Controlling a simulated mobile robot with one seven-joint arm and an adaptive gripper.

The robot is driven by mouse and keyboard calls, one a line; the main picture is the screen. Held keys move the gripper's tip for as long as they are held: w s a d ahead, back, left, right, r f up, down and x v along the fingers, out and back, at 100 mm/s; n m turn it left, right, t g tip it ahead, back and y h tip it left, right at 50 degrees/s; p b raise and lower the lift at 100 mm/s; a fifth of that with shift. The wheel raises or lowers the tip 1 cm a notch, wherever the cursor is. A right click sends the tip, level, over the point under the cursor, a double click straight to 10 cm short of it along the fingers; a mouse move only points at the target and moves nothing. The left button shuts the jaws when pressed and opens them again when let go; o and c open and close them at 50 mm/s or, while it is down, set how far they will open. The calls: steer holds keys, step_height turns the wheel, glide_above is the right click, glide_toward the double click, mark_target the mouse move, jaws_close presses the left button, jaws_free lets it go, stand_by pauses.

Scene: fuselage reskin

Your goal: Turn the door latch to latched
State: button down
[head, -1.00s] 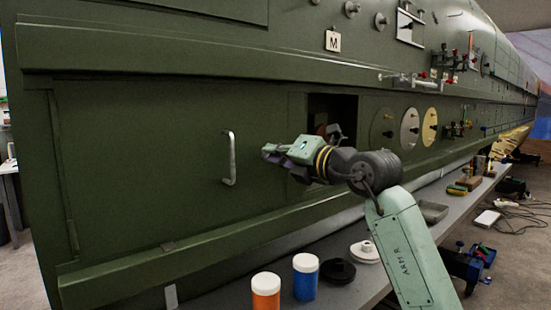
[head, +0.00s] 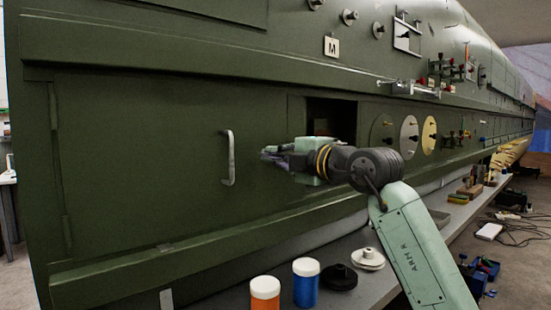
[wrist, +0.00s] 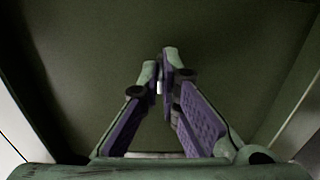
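The dark green door (head: 150,140) fills the left of the head view, flat against the fuselage side, with a pale upright handle (head: 228,158). My gripper (head: 268,153) is right of this handle, in front of the door's right part, its fingers pointing left. In the wrist view its two fingers (wrist: 160,65) slant inward, with their tips close together before a plain green surface. A small pale thing (wrist: 159,87) shows between them, just below the tips. I cannot tell whether it is the latch or whether they grip it. No latch shows clearly in the head view.
A dark square opening (head: 332,118) is just above and behind my wrist. Round dials (head: 409,134) lie to its right. An orange jar (head: 265,293) and a blue jar (head: 306,284) stand on the grey bench below, near black and white round parts.

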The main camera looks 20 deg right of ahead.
stand_by(0.4)
steer(key=c, duration=1.8)
jaws_free()
steer(key=v, duration=1.2)
